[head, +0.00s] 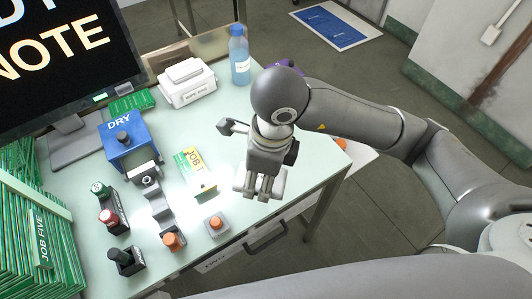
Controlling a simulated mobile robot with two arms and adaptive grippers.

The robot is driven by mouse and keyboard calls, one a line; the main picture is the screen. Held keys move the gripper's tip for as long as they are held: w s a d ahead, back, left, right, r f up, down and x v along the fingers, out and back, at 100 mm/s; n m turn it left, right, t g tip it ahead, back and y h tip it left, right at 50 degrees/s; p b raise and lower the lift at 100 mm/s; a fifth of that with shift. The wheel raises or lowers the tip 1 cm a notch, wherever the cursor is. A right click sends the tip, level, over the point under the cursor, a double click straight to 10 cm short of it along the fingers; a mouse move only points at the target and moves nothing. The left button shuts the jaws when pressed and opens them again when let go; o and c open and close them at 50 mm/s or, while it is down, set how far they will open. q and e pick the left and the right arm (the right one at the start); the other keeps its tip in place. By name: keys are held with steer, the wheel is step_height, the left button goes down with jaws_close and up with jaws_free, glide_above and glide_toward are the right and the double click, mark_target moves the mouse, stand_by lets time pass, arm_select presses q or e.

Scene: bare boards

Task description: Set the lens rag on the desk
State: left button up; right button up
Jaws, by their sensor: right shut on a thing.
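The pale green desk (225,235) fills the middle of the head view. My right gripper (262,190) points down over the desk's right part, near its front right edge. It is shut on a pale grey thing that shows at both sides of the fingers, most likely the lens rag (240,182). The fingers and wrist hide most of it. I cannot tell whether it touches the desk top. My left gripper is not in view.
A blue DRY box (128,143), a white box (187,84) and a blue bottle (239,56) stand farther back. Dark holders with bottles (108,217), orange-topped pieces (215,223) and a JOB card (195,170) lie left of the gripper. A monitor (60,50) and green boards fill the left.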

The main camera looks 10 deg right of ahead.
steer(key=w+d+f+p, duration=0.1)
steer(key=w+d+f, duration=0.1)
steer(key=w, duration=0.1)
steer(key=w+d+f+p, duration=0.1)
steer(key=w+d+f, duration=0.1)
steer(key=w+f, duration=0.1)
steer(key=w+d+f+p, duration=0.1)
steer(key=w+d+f, duration=0.1)
steer(key=w+f, duration=0.1)
steer(key=shift+w+d, duration=0.15)
steer(key=shift+d, duration=0.25)
steer(key=shift+w+d+f, duration=0.25)
steer(key=shift+w+f, duration=0.1)
steer(key=shift+f, duration=0.2)
step_height(320, 180, down, 3)
steer(key=shift+w+d+r+p, duration=0.1)
steer(key=shift+p, duration=0.8)
steer(key=shift+f, duration=0.25)
steer(key=shift+f, duration=0.1)
steer(key=o, duration=0.6)
steer(key=shift+f+b, duration=0.1)
steer(key=shift+b, duration=0.2)
steer(key=shift+c, duration=0.2)
steer(key=o, duration=0.4)
steer(key=shift+o, duration=0.2)
